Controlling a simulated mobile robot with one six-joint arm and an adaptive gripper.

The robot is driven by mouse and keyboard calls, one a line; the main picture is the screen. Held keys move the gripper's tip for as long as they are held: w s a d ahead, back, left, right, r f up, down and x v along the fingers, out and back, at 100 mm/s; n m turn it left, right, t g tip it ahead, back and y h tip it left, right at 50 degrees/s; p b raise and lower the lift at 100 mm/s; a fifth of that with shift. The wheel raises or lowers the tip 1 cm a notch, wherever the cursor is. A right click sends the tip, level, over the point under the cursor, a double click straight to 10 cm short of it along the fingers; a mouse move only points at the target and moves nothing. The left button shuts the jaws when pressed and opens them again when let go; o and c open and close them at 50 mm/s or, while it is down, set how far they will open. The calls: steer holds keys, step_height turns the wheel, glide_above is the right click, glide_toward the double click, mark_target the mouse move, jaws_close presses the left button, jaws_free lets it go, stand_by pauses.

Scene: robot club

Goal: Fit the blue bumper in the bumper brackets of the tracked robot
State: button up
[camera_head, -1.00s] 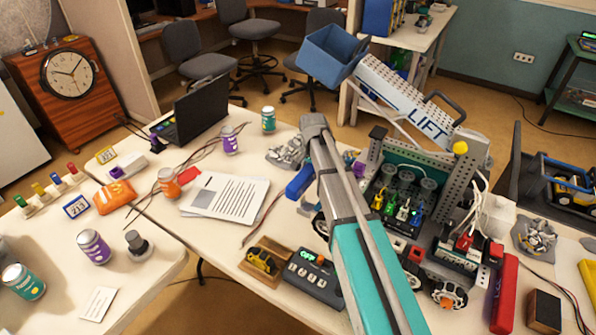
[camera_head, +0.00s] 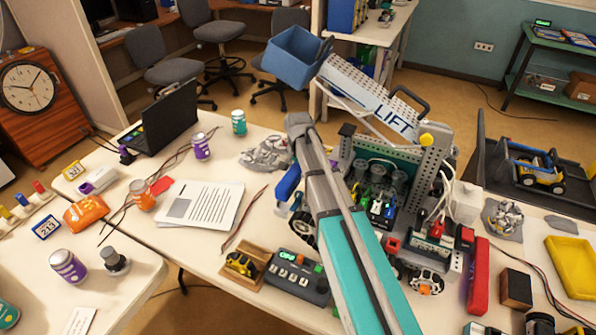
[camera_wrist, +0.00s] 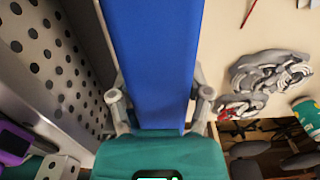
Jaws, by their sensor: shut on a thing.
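My gripper (camera_wrist: 160,98) is shut on the blue bumper (camera_wrist: 153,50), a long flat bar between its two grey fingers in the wrist view. In the head view the blue bumper (camera_head: 288,182) shows beside my arm, left of a large robot (camera_head: 440,165) with perforated grey plates and a "LIFT" arm. My gripper is mostly hidden behind my arm there. A perforated plate (camera_wrist: 62,70) stands close on the left in the wrist view. Tracks and bumper brackets cannot be made out; my arm covers part of the robot's near left side.
A grey cable heap (camera_head: 265,153) lies left of the bumper. Papers (camera_head: 203,206), a button box (camera_head: 297,277) and a red bar (camera_head: 479,275) lie around the robot. A small yellow-and-blue vehicle (camera_head: 540,172) stands in a black tray at right. Bare table shows near the papers.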

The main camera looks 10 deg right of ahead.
steer(key=shift+f+b, duration=1.25)
steer(key=shift+f, duration=0.15)
steer(key=shift+f+b, duration=1.5)
steer(key=shift+b, duration=0.05)
stand_by(2.9)
steer(key=o, duration=1.4)
steer(key=shift+c, duration=0.2)
steer(key=shift+r, duration=0.15)
steer(key=shift+r+p, duration=3.4)
steer(key=shift+p, duration=0.15)
